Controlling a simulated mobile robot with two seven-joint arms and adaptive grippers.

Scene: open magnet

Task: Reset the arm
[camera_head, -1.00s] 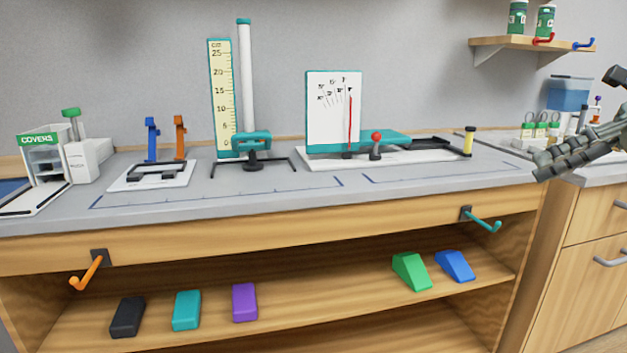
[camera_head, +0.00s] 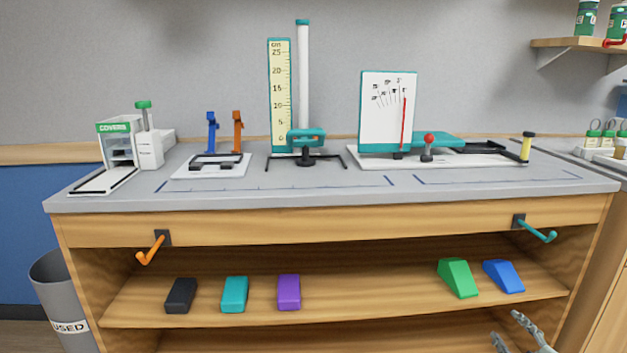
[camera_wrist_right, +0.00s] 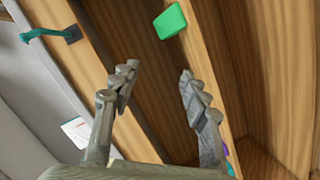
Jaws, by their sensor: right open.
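My right gripper (camera_head: 518,333) shows at the bottom right of the head view, in front of the bench's lower part and below the blue wedge. Its two fingers are spread. In the right wrist view the gripper (camera_wrist_right: 160,85) is open with nothing between its fingers. The teal hook (camera_wrist_right: 48,34) and the green wedge (camera_wrist_right: 170,21) lie beyond the fingertips there. My left gripper is in neither view.
The bench top (camera_head: 330,195) holds several devices. A green wedge (camera_head: 458,278), a blue wedge (camera_head: 503,276) and several blocks rest on the shelf. An orange hook (camera_head: 152,250) and a teal hook (camera_head: 537,231) stick out in front. A grey bin (camera_head: 62,295) stands at left.

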